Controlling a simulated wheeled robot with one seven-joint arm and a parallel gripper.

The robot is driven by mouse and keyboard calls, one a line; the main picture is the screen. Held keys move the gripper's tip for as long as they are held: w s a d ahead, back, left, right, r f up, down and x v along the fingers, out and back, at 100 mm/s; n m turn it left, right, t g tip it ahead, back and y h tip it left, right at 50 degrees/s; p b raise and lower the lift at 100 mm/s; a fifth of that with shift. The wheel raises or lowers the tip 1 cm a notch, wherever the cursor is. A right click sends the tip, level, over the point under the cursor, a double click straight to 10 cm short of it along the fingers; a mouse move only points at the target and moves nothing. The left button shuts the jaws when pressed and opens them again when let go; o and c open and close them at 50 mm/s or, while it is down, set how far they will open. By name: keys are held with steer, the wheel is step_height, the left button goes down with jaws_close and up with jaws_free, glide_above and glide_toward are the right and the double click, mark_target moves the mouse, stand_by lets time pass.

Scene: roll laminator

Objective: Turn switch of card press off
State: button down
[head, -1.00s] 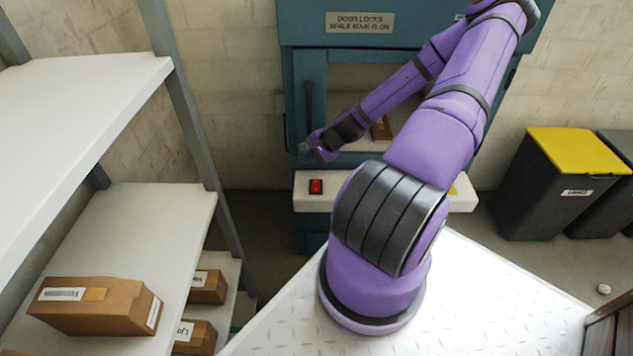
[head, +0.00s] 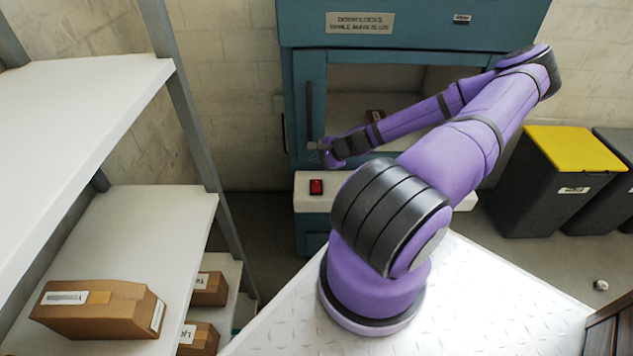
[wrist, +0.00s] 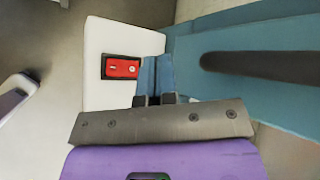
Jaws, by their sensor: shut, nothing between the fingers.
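The card press (head: 308,75) is a teal cabinet with a window and a dark vertical handle, in front of me in the head view. Its red rocker switch (head: 316,187) sits on the white ledge below the window. In the wrist view the red switch (wrist: 122,67) lies in a black frame on the white panel, marked with a line and a circle. My gripper (head: 320,150) is above the switch in the head view. In the wrist view its blue fingertips (wrist: 155,75) are together and empty, just right of the switch. Contact with the switch cannot be told.
The dark handle (wrist: 260,65) of the press lies right of my fingers in the wrist view. A shelf rack (head: 150,215) with cardboard boxes (head: 98,308) stands at the left. Bins with a yellow lid (head: 573,148) stand at the right.

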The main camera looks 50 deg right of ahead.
mark_target(317, 183)
steer(key=shift+w+d+f, duration=0.15)
steer(key=shift+f, duration=1.3)
steer(key=shift+w+d+f, duration=0.15)
steer(key=shift+d+f, duration=0.05)
steer(key=shift+f, duration=1.2)
steer(key=shift+w+d+f, duration=0.15)
steer(key=shift+f, duration=1.3)
steer(key=shift+f, duration=0.15)
steer(key=shift+f, duration=0.25)
steer(key=shift+d+f, duration=0.1)
steer(key=shift+f, duration=0.25)
steer(key=shift+r, duration=0.1)
steer(key=shift+r, duration=0.7)
steer(key=shift+s+a+r, duration=0.15)
steer(key=shift+a+r, duration=0.05)
steer(key=shift+r, duration=1.05)
steer(key=shift+s+a+r, duration=0.1)
steer(key=shift+a+r, duration=0.1)
steer(key=shift+r, duration=1)
